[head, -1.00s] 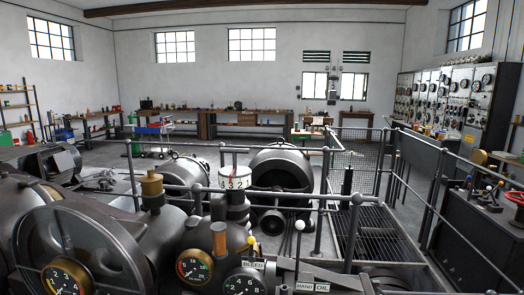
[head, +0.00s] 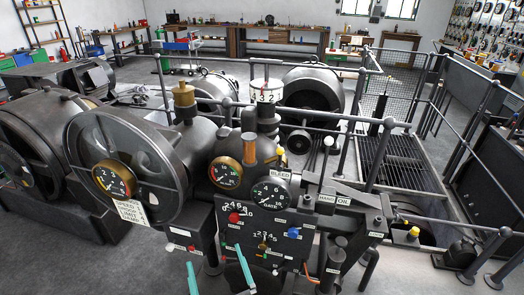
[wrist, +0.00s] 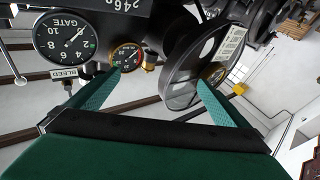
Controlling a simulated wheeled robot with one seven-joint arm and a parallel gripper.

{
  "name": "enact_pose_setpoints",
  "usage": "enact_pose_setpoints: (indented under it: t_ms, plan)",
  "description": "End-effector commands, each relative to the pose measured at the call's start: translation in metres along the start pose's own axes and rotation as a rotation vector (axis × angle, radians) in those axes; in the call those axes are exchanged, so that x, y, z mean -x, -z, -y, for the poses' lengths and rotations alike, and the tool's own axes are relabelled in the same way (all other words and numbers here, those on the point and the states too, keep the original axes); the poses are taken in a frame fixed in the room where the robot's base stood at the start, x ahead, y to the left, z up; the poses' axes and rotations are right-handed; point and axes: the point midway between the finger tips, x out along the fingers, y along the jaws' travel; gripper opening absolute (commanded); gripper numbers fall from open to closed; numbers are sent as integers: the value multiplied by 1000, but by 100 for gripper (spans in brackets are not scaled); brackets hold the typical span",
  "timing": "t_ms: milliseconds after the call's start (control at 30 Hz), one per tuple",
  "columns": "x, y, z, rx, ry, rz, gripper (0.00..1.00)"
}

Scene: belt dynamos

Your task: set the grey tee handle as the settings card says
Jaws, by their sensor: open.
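What looks like the grey tee handle (head: 267,56) stands on top of a white numbered drum (head: 266,94) on the machine, in the head view. The numerals 3 and 2 face me; the exact setting is unclear. A white card (head: 132,213) with several printed lines hangs below the left gauge; it looks like the settings card, but its print is too small to read surely. My gripper (head: 214,256) has teal fingers, spread and empty, low in front of the machine and well below the handle. The fingers also show in the wrist view (wrist: 159,78), apart, with gauges and the handwheel beyond.
A large handwheel (head: 125,165) stands left of the control panel (head: 265,232), which bears small knobs and levers. Round gauges, one marked GATE (head: 270,195), sit above the panel. A grey railing (head: 330,114) crosses behind and a floor grating (head: 395,160) lies at right.

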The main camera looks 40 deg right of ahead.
Motion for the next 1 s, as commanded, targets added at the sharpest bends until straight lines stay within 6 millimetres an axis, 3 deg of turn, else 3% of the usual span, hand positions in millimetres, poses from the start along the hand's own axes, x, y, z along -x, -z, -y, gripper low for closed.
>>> enact_pose_setpoints:
  t_ms: [33,100,500,700,1000]
  plan:
    - [-22,11,-9,1,-26,-30,100]
    - [-48,24,-21,-2,-60,-61,100]
    - [-187,107,-70,-103,-212,-160,100]
    - [-240,153,-89,-188,-271,-186,100]
    - [-300,223,-111,-328,-338,-212,100]
